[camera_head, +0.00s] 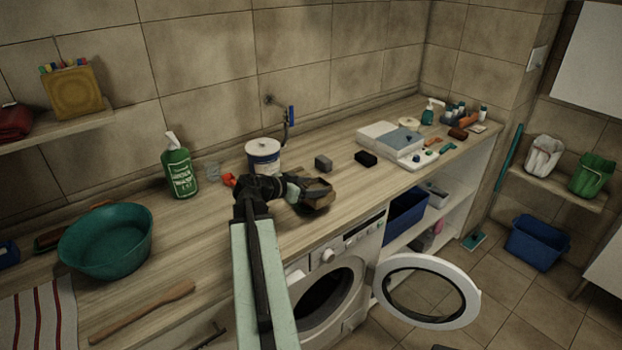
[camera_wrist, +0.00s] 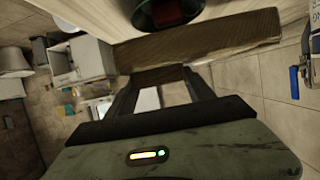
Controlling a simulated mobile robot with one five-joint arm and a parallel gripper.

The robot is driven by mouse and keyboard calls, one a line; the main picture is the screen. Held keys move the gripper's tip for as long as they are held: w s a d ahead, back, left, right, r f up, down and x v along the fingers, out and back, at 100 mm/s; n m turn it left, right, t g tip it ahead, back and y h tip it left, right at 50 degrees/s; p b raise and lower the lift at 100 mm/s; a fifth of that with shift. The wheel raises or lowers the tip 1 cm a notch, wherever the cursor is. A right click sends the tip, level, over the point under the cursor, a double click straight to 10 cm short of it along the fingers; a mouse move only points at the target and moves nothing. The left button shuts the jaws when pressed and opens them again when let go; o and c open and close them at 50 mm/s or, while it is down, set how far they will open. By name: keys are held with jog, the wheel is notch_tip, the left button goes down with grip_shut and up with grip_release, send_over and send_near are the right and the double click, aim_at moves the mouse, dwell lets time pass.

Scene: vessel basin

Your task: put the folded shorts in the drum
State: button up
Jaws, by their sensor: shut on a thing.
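My gripper (camera_head: 306,190) is shut on a brown, flat, block-like bundle (camera_head: 320,202), which appears to be the folded shorts. In the head view it is above the front part of the worktop; I cannot tell how high. In the wrist view the brown bundle (camera_wrist: 215,38) lies across the fingertips of my gripper (camera_wrist: 158,76). The washing machine's drum (camera_head: 326,293) shows as a dark opening below the counter edge, partly hidden by my arm. Its round door (camera_head: 386,300) stands open to the right.
Blue bins stand on the shelf (camera_head: 405,215) and floor (camera_head: 537,242).

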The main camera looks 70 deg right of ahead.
jog(key=d+f+b, duration=0.1)
jog(key=d, duration=0.3)
jog(key=w+d+f+b, duration=0.1)
jog(key=d+f+b, duration=0.1)
jog(key=d, duration=0.2)
jog(key=w+d+f+b, duration=0.1)
jog(key=d+f+b, duration=0.1)
jog(key=d, duration=0.2)
jog(key=shift+d+f, duration=0.1)
jog(key=shift+d, duration=0.1)
jog(key=shift+r, duration=0.25)
jog(key=shift+f, duration=0.15)
jog(key=o, duration=1.6)
